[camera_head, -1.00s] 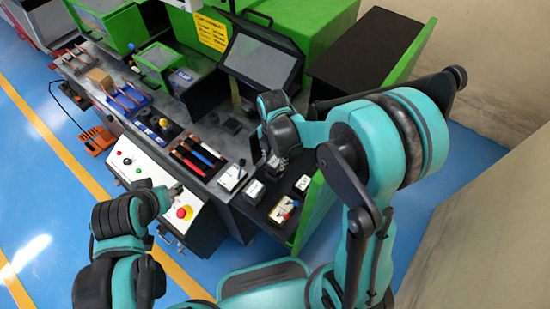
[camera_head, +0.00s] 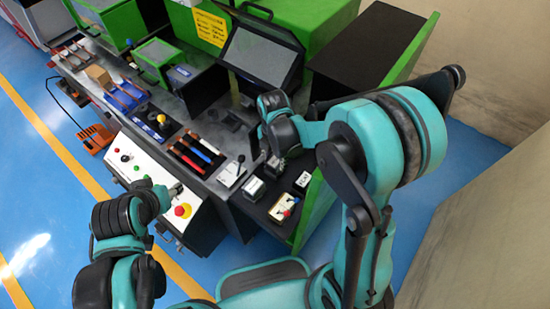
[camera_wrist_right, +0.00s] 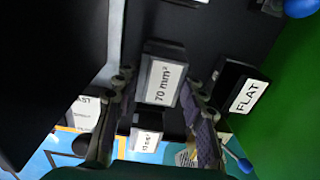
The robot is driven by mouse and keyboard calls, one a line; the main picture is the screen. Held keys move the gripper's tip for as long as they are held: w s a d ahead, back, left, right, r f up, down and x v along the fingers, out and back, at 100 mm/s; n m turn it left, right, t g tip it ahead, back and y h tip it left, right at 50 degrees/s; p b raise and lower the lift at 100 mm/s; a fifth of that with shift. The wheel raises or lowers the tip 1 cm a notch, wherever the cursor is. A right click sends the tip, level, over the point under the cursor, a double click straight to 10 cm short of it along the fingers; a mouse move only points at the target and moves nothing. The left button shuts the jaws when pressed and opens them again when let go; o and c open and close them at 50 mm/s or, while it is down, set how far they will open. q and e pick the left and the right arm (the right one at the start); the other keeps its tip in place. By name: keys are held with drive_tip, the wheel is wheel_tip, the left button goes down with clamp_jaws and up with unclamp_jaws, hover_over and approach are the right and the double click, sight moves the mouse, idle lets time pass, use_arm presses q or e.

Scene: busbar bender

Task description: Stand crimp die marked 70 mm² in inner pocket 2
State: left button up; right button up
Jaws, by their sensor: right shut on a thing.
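The crimp die marked 70 mm² (camera_wrist_right: 163,82) is a dark block with a white label, between the fingers of my right gripper (camera_wrist_right: 160,105) in the right wrist view. The gripper is shut on it. In the head view my right gripper (camera_head: 275,162) is over the dark shelf at the machine's right end, and the die is hard to make out there. I cannot pick out inner pocket 2. My left gripper (camera_head: 174,191) is near the red button on the control panel; its finger opening is unclear.
A block labelled FLAT (camera_wrist_right: 242,93) stands right of the held die; another labelled block (camera_wrist_right: 148,140) is below it. A tray with red and blue knobs (camera_head: 284,208) lies at the shelf front. A green wall (camera_head: 318,205) bounds the right; a monitor (camera_head: 262,55) stands behind.

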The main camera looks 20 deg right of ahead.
sight(274, 159)
drive_tip(key=shift+f, duration=0.25)
drive_tip(key=o, duration=1.3)
drive_tip(key=shift+o, duration=0.2)
drive_tip(key=shift+r, duration=0.1)
wheel_tip(274, 159, up, 12)
drive_tip(key=shift+w+a, duration=0.1)
drive_tip(key=shift+a, duration=0.05)
